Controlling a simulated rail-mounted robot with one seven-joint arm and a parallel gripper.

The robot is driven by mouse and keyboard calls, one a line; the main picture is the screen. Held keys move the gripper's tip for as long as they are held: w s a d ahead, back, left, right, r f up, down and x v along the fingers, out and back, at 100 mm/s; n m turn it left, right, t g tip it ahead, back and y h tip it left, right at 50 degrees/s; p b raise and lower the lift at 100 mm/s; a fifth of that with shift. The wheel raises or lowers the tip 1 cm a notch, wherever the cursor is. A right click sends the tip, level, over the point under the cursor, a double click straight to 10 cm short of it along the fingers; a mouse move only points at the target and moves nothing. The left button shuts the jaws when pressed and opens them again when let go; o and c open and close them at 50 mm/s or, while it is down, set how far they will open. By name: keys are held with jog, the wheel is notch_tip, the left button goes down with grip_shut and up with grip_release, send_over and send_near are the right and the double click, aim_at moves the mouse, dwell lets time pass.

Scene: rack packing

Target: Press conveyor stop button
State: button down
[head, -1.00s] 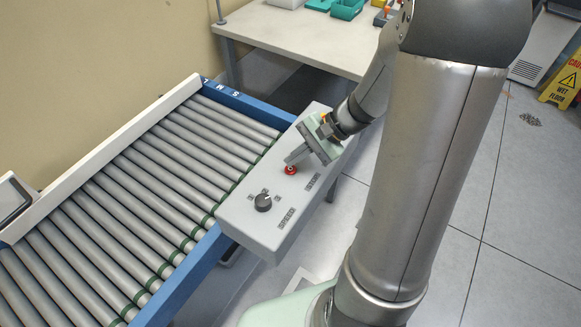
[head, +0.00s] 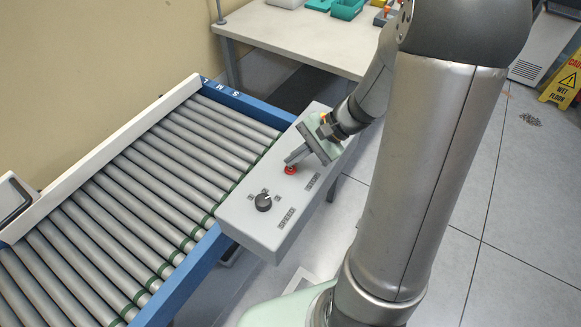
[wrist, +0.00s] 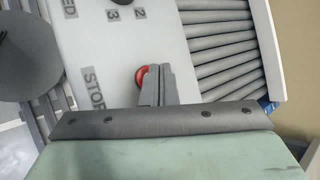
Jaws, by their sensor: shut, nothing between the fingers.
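The red stop button (head: 290,170) sits on the grey control box (head: 250,212) at the conveyor's side. My gripper (head: 289,162) is shut and empty, with its fingertips right at the button from above. In the wrist view, the shut fingers (wrist: 156,70) cover part of the red button (wrist: 141,77), and its left side shows beside them. Whether the tips touch or press it cannot be told. The STOP label (wrist: 92,88) is next to it.
A black speed knob (head: 263,202) stands on the same box, nearer the front. The roller conveyor (head: 130,190) runs along the left. A white table (head: 290,35) with bins is behind. A wet floor sign (head: 563,85) stands at far right.

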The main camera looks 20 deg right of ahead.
aim_at(295, 167)
jog(key=shift+f+b, duration=0.35)
jog(key=shift+f, duration=0.05)
jog(key=shift+f+b, duration=0.35)
jog(key=shift+f, duration=0.05)
dwell(0.4)
jog(key=shift+r, duration=0.15)
jog(key=shift+r+p, duration=0.6)
jog(key=shift+r, duration=0.1)
notch_tip(295, 167, up, 5)
jog(key=p, duration=0.4)
dwell(1.0)
